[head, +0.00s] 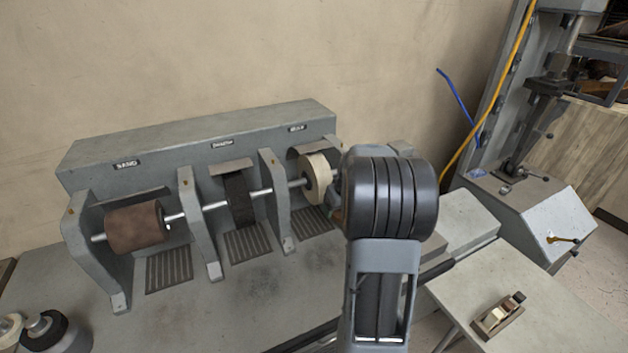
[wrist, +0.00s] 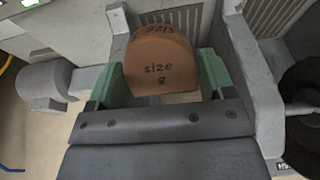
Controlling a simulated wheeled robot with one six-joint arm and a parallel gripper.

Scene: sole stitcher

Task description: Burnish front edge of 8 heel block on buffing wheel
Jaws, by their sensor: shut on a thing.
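The heel block (wrist: 160,60) is brown with a rounded far side and carries the writing "size 8" in the wrist view. My gripper (wrist: 161,78) is shut on it, with a green finger at each side. In the head view my dark arm hides most of the gripper and the block. The cream buffing wheel (head: 316,178) sits at the right end of the machine's shaft, just left of my arm. I cannot make out the buffing wheel in the wrist view, and cannot tell whether the block touches it.
The grey machine also bears a brown sanding drum (head: 133,227) and a black brush wheel (head: 240,200), with upright brackets between the stations. A small wooden tray (head: 490,326) with blocks lies on the right table. A grey press (head: 545,215) stands at right. Spools (head: 50,330) stand at lower left.

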